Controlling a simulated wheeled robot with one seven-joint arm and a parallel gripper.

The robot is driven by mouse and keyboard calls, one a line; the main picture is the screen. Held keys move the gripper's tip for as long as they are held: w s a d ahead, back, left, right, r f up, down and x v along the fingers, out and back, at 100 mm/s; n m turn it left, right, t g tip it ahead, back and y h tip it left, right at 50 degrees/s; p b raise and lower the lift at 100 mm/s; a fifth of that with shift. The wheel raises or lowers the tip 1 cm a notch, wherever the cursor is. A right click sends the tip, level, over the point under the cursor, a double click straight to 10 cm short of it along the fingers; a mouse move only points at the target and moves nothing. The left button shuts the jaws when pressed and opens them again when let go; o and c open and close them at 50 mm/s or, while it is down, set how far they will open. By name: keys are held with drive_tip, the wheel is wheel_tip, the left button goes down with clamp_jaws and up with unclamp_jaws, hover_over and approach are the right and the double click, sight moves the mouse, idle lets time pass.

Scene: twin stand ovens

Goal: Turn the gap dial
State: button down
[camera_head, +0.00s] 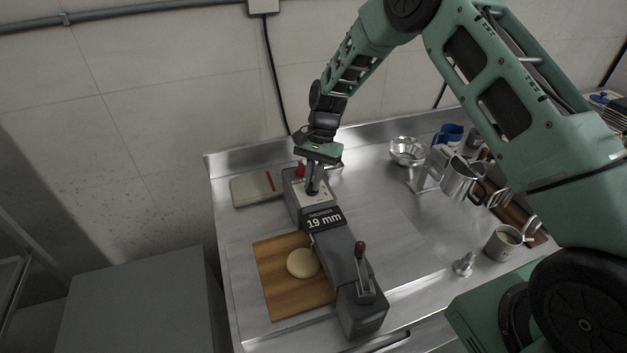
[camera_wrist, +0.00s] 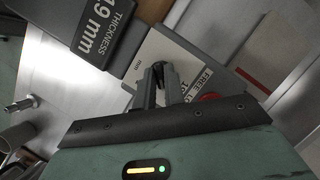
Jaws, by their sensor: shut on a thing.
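The grey dough machine (camera_head: 340,262) stands on the steel table, and its dark display (camera_head: 323,220) reads 19 mm. The display also shows in the wrist view (camera_wrist: 95,28), with the word THICKNESS. My gripper (camera_head: 313,190) points down at the light plate (camera_head: 297,188) on the machine's far end. In the wrist view, my gripper (camera_wrist: 158,72) has its fingers close together over this plate (camera_wrist: 165,50), shut on a small dark part there, which fits the gap dial. The fingers hide most of the dial, so its pointer cannot be read.
A pale dough disc (camera_head: 302,263) lies on a wooden board (camera_head: 272,285) left of the machine. A red part (camera_head: 300,169) is beside my gripper. Bowl (camera_head: 406,151) and cups stand at right.

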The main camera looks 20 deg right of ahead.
drive_tip(key=shift+n, duration=0.5)
drive_tip(key=c, duration=1.5)
unclamp_jaws()
drive_tip(key=shift+w+r, duration=0.1)
drive_tip(key=b+v, duration=0.3)
drive_tip(key=v, duration=1.4)
drive_tip(key=shift+w+a+r+b, duration=0.15)
drive_tip(key=shift+w+b, duration=0.05)
drive_tip(key=shift+b, duration=0.2)
